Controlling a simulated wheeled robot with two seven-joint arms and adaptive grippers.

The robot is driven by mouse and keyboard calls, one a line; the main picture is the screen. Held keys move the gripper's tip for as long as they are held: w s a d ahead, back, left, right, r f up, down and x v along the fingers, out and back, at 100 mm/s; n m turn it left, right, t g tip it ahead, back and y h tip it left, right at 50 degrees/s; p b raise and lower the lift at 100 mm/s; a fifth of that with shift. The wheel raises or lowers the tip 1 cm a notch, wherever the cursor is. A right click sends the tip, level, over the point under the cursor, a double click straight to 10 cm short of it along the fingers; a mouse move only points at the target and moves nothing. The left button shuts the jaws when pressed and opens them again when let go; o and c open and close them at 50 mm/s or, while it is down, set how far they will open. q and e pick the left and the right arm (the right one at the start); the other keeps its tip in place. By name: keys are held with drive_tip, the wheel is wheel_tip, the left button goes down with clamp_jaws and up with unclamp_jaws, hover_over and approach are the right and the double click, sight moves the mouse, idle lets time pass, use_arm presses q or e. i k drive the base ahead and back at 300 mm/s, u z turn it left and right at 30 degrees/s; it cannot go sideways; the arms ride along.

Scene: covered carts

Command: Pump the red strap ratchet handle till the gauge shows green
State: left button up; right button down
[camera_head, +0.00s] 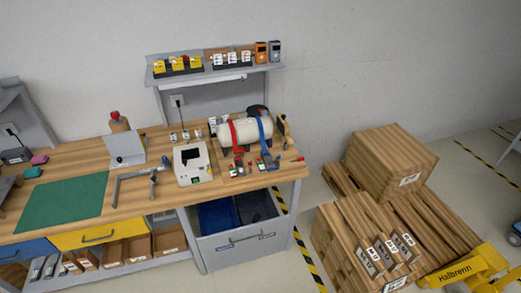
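A white cylinder (246,131) lies on its side on a wooden board at the right end of the workbench. A red strap (235,137) runs over its left part and a blue strap (262,130) over its right part. Small red and dark fittings (239,163) sit at the front of the board below the straps. They are too small to tell which is the red ratchet handle or how it stands. I cannot make out a gauge or its colour. Neither of my grippers is in view.
A pale boxy device (191,164) stands left of the cylinder, beside a grey clamp-like tool (134,184). A green mat (62,203) covers the bench's left part. A shelf (215,72) with small boxes is above. Wooden crates (388,160) and a yellow pallet truck (465,271) stand right.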

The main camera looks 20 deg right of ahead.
sight(240, 152)
drive_tip(key=z, duration=1.2)
drive_tip(key=i, duration=1.05)
drive_tip(key=u, duration=1.8)
